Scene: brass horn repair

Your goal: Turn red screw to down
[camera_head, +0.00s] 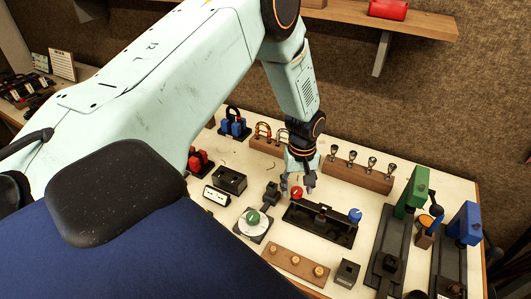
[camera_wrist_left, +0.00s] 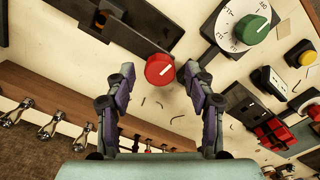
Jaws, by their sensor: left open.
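The red screw (camera_wrist_left: 159,70) is a round red knob with a short white mark, at the end of a black fixture (camera_wrist_left: 124,22). In the left wrist view its mark points to the right and slightly up. My left gripper (camera_wrist_left: 158,74) is open, with one finger on each side of the red knob and gaps between. Whether the fingers are down at the knob's height is unclear. In the head view my left gripper (camera_head: 298,182) hangs over the red screw (camera_head: 297,191), which is partly hidden. My right gripper is not in view.
A blue knob (camera_head: 355,215) sits at the fixture's other end. A white dial with a green knob (camera_head: 253,217) stands nearby. A wooden rack (camera_head: 357,175) lies behind, and green (camera_head: 413,187) and blue (camera_head: 465,223) clamps stand right. Small scraps lie around the red knob.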

